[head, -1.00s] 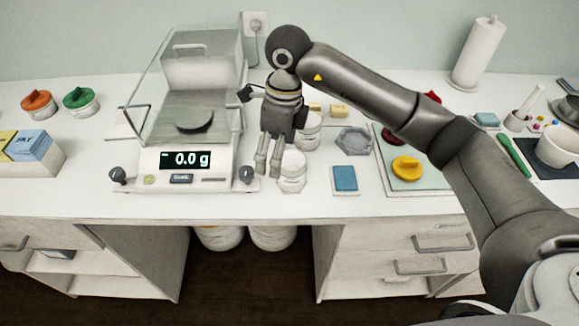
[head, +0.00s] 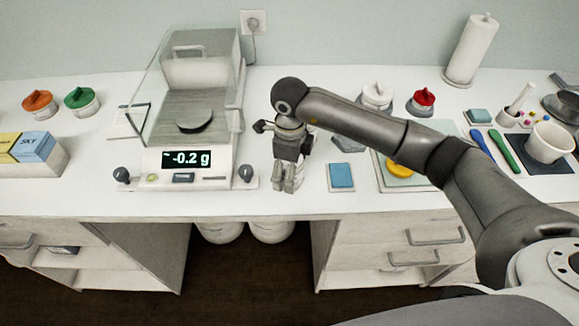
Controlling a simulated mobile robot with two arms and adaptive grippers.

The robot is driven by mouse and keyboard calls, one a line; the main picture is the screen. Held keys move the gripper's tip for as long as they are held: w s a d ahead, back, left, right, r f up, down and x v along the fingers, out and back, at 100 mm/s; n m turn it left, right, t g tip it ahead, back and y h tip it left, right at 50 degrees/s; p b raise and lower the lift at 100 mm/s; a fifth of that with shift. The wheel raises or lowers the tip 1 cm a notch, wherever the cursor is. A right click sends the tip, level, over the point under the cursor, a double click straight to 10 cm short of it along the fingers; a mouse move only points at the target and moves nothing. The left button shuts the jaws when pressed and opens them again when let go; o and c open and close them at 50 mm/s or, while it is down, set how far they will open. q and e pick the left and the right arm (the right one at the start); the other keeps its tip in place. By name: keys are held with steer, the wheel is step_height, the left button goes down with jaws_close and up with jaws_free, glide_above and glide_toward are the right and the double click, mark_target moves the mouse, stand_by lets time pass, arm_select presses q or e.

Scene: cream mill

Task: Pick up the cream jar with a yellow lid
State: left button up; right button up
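A yellow lid (head: 399,170) shows on a pale green mat (head: 420,181), right of the blue pad. My arm covers part of it, and I cannot tell whether a jar body is under it. My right gripper (head: 285,187) points down near the counter's front edge, just right of the scale and well left of the yellow lid. Its fingers look close together, but their gap is unclear. The spot where a white jar stood is hidden behind the gripper. My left gripper is out of view.
A glass-walled scale (head: 186,160) reads -0.2 g. Jars with orange (head: 38,101), green (head: 80,98), red (head: 424,99) and white lids (head: 376,93) stand around. A blue pad (head: 341,176) lies right of my gripper. A mortar (head: 551,142) is far right.

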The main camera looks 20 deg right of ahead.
steer(key=shift+f, duration=0.6)
steer(key=c, duration=1)
steer(key=shift+o, duration=0.2)
steer(key=shift+r, duration=0.15)
